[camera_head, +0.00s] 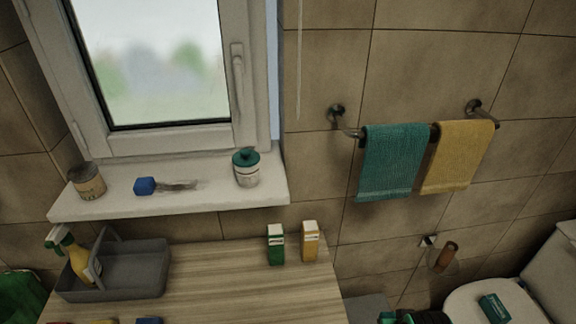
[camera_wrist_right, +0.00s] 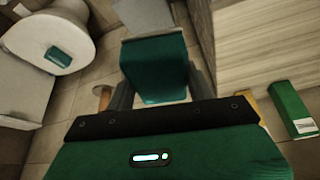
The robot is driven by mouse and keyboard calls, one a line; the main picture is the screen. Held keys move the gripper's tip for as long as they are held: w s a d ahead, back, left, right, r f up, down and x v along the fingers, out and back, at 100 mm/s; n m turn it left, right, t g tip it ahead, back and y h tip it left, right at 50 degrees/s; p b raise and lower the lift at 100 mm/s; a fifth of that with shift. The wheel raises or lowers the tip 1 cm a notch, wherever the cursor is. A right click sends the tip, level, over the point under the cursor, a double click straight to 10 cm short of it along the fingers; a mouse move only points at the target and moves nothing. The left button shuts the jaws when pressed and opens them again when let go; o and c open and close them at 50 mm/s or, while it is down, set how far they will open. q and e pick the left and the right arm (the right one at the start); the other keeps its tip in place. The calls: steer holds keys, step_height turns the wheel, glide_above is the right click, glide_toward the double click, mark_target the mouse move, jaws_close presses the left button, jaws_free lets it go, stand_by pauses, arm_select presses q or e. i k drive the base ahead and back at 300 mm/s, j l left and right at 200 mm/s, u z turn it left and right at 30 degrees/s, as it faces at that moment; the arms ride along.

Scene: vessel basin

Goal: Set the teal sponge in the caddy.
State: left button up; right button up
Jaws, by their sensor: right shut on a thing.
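The teal sponge (camera_wrist_right: 155,68) is between the dark fingers of my right gripper (camera_wrist_right: 160,92) in the right wrist view. The gripper is shut on it, and it is held clear of the counter, over the floor side. In the head view only the top of my right gripper (camera_head: 410,318) shows at the bottom edge. The grey caddy (camera_head: 135,284) stands at the left of the wooden counter, well left of that gripper. A yellow spray bottle (camera_head: 80,260) stands in its left part; its right part looks empty. My left gripper is not in view.
A green box (camera_head: 276,246) and a yellow box (camera_head: 310,242) stand on the counter (camera_head: 220,285), between caddy and right gripper. The sill (camera_head: 215,197) above holds a jar, a blue brush and a lidded pot. A teal packet (camera_head: 494,307) lies on the toilet.

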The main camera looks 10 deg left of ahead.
mark_target(145, 275)
steer(key=k+j+u, duration=0.15)
steer(key=j, duration=0.55)
steer(key=k+j+u, duration=0.15)
steer(key=j, duration=0.55)
steer(key=j+u, duration=0.1)
steer(key=j, duration=0.6)
steer(key=i+j+u, duration=0.1)
steer(key=j, duration=0.25)
steer(key=i+j, duration=0.3)
steer(key=j+u, duration=0.05)
steer(key=j, duration=0.05)
